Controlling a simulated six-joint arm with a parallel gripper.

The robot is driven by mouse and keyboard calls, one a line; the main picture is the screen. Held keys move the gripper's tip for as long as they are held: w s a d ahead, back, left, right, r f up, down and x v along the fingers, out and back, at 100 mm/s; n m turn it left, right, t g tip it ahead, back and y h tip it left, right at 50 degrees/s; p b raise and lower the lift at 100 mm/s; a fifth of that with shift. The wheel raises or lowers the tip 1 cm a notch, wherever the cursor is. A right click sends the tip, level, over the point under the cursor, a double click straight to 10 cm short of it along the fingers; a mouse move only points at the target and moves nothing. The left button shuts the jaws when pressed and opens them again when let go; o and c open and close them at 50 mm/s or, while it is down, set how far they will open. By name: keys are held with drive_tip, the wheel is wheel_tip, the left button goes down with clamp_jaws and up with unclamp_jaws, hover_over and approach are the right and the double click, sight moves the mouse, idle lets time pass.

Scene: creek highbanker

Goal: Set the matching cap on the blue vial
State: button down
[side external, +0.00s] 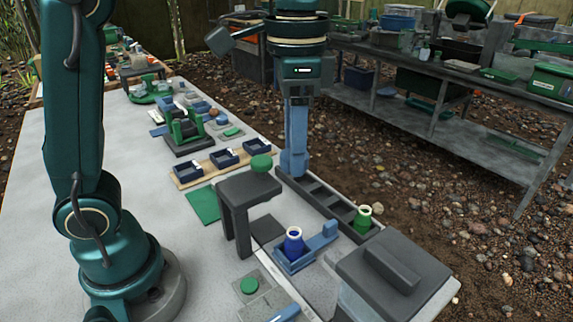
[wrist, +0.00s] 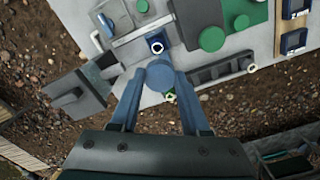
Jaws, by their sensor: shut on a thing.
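The blue vial (side external: 293,243) stands upright and uncapped in a blue holder (side external: 325,236) near the table's front right. In the wrist view its pale open mouth (wrist: 157,45) shows just beyond my fingertips. My gripper (side external: 294,172) points down above the table, behind and higher than the vial. In the wrist view my gripper (wrist: 168,75) is shut on a round blue cap (wrist: 173,82). The cap is apart from the vial. In the side view the cap cannot be told clearly from the blue fingers.
A green vial (side external: 363,218) stands at the near end of a dark slotted rack (side external: 325,200). A dark stand (side external: 248,188) rises left of the blue vial. A dark lidded box (side external: 395,275) stands right. A green cap (side external: 249,286) lies in front.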

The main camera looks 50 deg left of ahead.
hover_over(294, 232)
drive_tip(key=shift+f, duration=4.75)
drive_tip(key=shift+f, duration=0.25)
drive_tip(key=shift+f, duration=0.5)
drive_tip(key=shift+f, duration=0.25)
drive_tip(key=shift+f, duration=0.35)
drive_tip(key=shift+f, duration=0.2)
drive_tip(key=shift+f, duration=0.2)
drive_tip(key=shift+f, duration=0.35)
